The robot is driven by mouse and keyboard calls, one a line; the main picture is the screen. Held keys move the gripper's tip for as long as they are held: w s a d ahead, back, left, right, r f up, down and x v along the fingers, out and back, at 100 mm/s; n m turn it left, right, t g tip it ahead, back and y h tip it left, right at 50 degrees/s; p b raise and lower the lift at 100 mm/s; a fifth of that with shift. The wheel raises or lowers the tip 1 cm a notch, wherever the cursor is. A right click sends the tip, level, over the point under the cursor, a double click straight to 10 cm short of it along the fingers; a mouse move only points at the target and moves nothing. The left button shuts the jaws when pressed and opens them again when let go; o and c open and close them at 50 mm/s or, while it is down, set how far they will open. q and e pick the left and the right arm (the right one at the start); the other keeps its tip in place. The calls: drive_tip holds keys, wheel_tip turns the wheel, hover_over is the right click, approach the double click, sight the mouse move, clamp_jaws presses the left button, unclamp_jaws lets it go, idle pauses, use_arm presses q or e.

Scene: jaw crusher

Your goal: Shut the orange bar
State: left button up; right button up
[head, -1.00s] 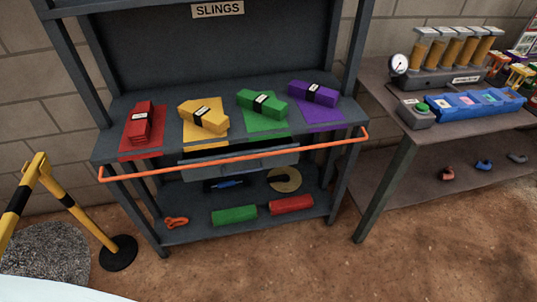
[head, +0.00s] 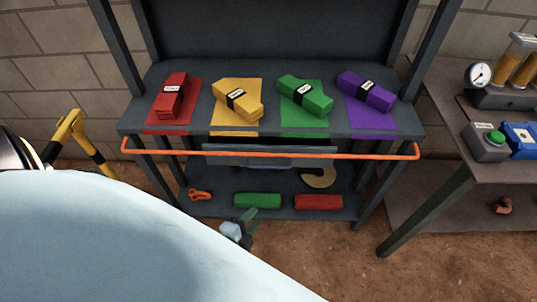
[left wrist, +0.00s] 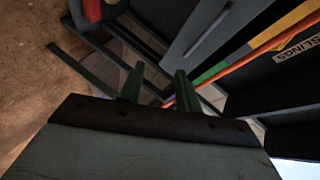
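The orange bar (head: 270,154) runs level across the front of the dark sling rack, just below the edge of its upper shelf, with its ends bent back at the two sides. It also shows as a slanted orange line in the left wrist view (left wrist: 255,54). My left gripper (head: 248,218) is low in front of the rack, below the bar and apart from it. In the left wrist view its two green fingers (left wrist: 158,86) stand apart with nothing between them. My pale arm covers the lower left of the head view. My right gripper is not in view.
Red, yellow, green and purple slings (head: 304,95) lie on the upper shelf (head: 205,118). A grey drawer front (head: 290,150) is behind the bar. Green and red rolls (head: 318,202) and an orange shackle lie below. A table (head: 445,150) stands right; a yellow barrier (head: 68,128) stands left.

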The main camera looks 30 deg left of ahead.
sight(267, 156)
use_arm(q)
drive_tip(key=w+a+r+m+t+y, duration=0.2)
drive_tip(key=w+a+r+t, duration=0.1)
drive_tip(key=r, duration=0.7)
drive_tip(key=shift+m, duration=0.3)
drive_tip(key=w, duration=0.4)
drive_tip(key=w+a+b, duration=0.1)
drive_tip(key=w, duration=0.3)
drive_tip(key=w+b, duration=0.1)
drive_tip(key=w, duration=0.4)
drive_tip(key=shift+w+a+r, duration=0.1)
drive_tip(key=shift+a, duration=0.3)
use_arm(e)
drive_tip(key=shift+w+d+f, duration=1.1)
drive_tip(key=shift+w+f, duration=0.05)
use_arm(q)
clamp_jaws()
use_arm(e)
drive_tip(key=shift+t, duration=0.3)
